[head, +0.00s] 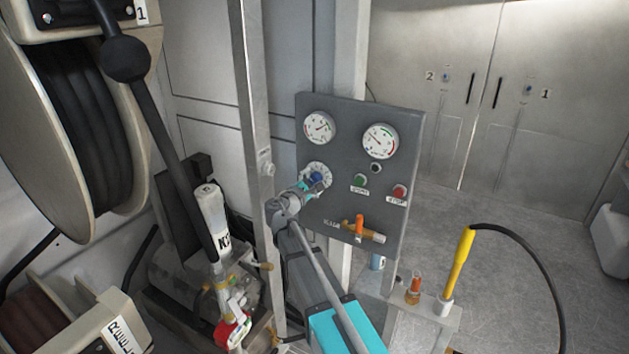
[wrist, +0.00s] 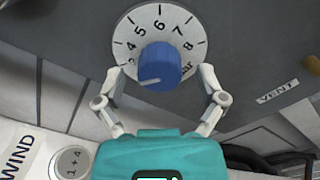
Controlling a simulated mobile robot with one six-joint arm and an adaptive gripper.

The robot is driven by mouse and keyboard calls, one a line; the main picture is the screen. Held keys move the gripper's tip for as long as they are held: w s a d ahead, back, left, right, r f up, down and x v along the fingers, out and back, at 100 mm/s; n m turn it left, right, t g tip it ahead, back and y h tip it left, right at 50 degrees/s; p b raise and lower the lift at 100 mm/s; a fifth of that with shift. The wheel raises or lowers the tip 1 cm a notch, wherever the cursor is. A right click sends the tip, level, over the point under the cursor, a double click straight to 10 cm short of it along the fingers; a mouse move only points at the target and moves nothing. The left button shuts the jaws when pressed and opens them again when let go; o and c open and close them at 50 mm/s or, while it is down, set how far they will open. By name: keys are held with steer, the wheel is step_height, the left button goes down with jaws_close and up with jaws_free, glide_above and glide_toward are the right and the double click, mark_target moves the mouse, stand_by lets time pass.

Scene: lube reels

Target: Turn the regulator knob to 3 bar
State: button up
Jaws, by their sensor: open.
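The blue regulator knob (head: 317,178) sits on a white dial on the grey panel, below the left gauge. In the wrist view, the knob (wrist: 160,66) is in front of the dial (wrist: 160,18), where 4 to 8 show. A white line on the knob's face points left, below the 4; the lower dial is hidden, so I cannot read an exact value. My gripper (wrist: 161,76) is open, with one finger on each side of the knob. In the head view, my gripper (head: 303,190) is at the dial's lower left.
The panel carries a left gauge (head: 319,127), a right gauge (head: 380,140), a green button (head: 361,181), a red button (head: 399,191) and an orange-handled valve (head: 360,227) below. A metal post (head: 251,120) and a black lever (head: 160,130) stand left.

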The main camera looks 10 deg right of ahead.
steer(key=v, duration=1)
steer(key=shift+s+a, duration=0.2)
steer(key=shift+s, duration=0.05)
steer(key=s+d+f+m+g+y+p, duration=0.3)
steer(key=s+d+f+m+g, duration=0.65)
steer(key=s+d+m, duration=0.2)
steer(key=s+a+f+m+g+y+p, duration=0.1)
steer(key=s+f+m+g+y, duration=0.1)
steer(key=s, duration=0.4)
steer(key=s+a+f+m+g+y+p, duration=0.1)
steer(key=s+f+m+g+y, duration=0.1)
steer(key=s+m+y, duration=0.2)
steer(key=shift+s+y, duration=0.9)
steer(key=shift+y, duration=0.3)
steer(key=shift+m+g, duration=0.25)
